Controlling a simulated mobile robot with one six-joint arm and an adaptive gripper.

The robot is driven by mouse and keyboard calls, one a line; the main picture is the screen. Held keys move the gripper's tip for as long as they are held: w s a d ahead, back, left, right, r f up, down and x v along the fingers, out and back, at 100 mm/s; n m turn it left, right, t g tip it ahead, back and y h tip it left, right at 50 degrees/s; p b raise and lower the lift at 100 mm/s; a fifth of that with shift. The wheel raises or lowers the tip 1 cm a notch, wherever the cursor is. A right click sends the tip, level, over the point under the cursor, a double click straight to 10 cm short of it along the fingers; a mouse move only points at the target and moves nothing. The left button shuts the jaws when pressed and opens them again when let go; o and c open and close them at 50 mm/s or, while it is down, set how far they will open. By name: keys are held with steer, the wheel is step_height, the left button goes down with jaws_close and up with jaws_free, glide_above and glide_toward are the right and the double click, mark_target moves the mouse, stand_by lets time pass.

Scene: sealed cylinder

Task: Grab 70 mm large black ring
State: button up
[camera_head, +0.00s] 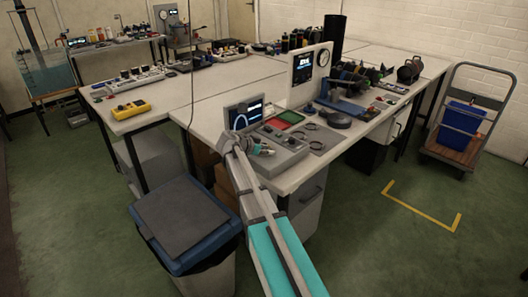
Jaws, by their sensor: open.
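Several dark rings lie on the workbench (235,95) near its front edge, on and beside a grey mat (325,137). I make out one ring (318,145) on the mat and two others (299,135) (312,126) further back. They are too small here for me to tell which is the 70 mm large black ring. My arm reaches up from the bottom of the view to the bench edge. My gripper (264,150) is small in the picture, open, and left of the rings, over or in front of a grey control box (288,151).
A small screen (243,114), red and green trays (283,119), a dark round object (339,121) and an upright panel with a gauge (311,75) crowd the bench around the rings. A blue-rimmed bin (186,219) stands front left. Floor at right is clear around yellow tape (420,209).

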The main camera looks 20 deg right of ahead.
steer(key=shift+c, duration=0.2)
stand_by(0.3)
jaws_close()
